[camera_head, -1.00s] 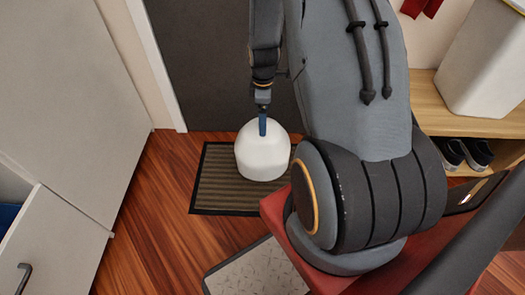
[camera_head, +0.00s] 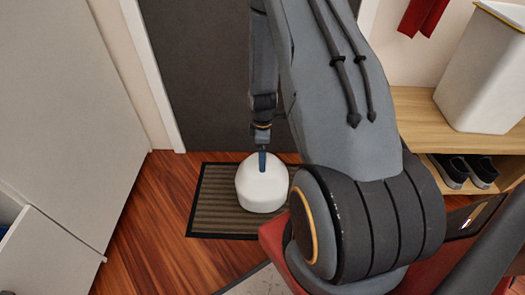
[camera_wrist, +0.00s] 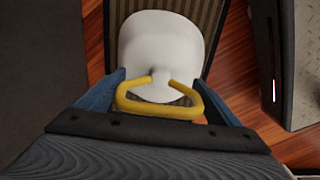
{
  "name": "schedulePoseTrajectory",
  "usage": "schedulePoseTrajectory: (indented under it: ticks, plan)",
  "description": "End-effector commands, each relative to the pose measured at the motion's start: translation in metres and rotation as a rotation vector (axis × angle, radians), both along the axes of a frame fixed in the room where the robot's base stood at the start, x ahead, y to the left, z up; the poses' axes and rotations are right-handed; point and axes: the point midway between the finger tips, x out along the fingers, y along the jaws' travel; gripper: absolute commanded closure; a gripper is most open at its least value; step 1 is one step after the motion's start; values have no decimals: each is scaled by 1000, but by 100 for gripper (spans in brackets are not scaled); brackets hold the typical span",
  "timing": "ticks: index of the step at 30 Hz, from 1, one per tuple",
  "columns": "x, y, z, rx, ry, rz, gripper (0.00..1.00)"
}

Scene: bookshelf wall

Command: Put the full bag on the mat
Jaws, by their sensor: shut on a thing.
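The full bag (camera_head: 262,188) is white, rounded and upright. In the head view it is over the right part of the mat (camera_head: 210,213), which is brown, striped and dark-edged. I cannot tell whether its base touches the mat. My gripper (camera_head: 262,160) is directly above the bag, with its blue fingers at the bag's top. In the wrist view the bag (camera_wrist: 160,45) shows from above with its yellow handle (camera_wrist: 160,110). My gripper (camera_wrist: 160,98) is shut on the handle, one blue finger at each side.
A dark door (camera_head: 195,75) stands behind the mat. A white cabinet (camera_head: 60,110) is at the left. A wooden shelf (camera_head: 415,110) with a white bin (camera_head: 480,70) and dark shoes (camera_head: 465,170) is at the right. The wooden floor (camera_head: 155,220) left of the mat is clear.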

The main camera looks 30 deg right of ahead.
Motion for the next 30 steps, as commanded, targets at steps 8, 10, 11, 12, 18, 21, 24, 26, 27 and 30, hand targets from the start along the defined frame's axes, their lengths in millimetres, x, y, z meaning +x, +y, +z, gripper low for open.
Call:
schedulePoseTrajectory:
  ticks: [8, 10, 11, 12, 18, 21, 24, 26, 27, 30]
  plan:
    - [0, 0, -2, 0, 0, 0, 12]
    - [0, 0, -2, 0, 0, 0, 0]
    - [0, 0, -2, 0, 0, 0, 0]
    - [0, 0, -2, 0, 0, 0, 0]
    - [0, 0, 0, 0, 0, 0, 0]
    - [0, 0, 9, -1, -2, 0, 0]
    - [0, 0, 25, -1, -3, 0, 0]
    - [0, 0, 37, -1, -3, 0, 0]
    - [0, 0, 46, 0, -2, 0, 0]
    - [0, 0, 67, -1, -3, 0, 0]
